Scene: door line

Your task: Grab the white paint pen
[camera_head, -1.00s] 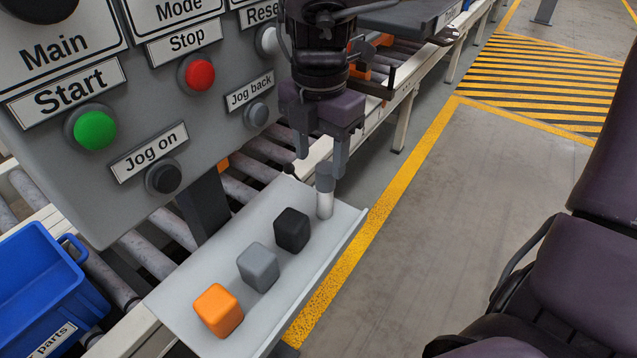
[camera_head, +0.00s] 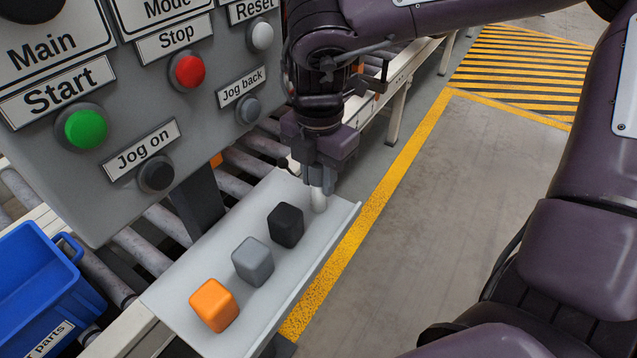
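The white paint pen (camera_head: 318,201) stands upright at the far right end of the light grey tray (camera_head: 283,272). Only its white lower body shows clearly; its grey top is hidden at my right gripper. My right gripper (camera_head: 320,180) points down over the pen, with its fingers at the pen's upper part. One grey finger shows beside the pen; the other is hard to make out, so I cannot tell whether they are closed on it. My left gripper is not in view.
A black block (camera_head: 286,225), a grey block (camera_head: 253,262) and an orange block (camera_head: 214,305) line the tray. The button panel (camera_head: 100,200) stands close left of my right gripper. A blue parts bin (camera_head: 35,290) is at lower left. Rollers (camera_head: 160,235) run behind the tray.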

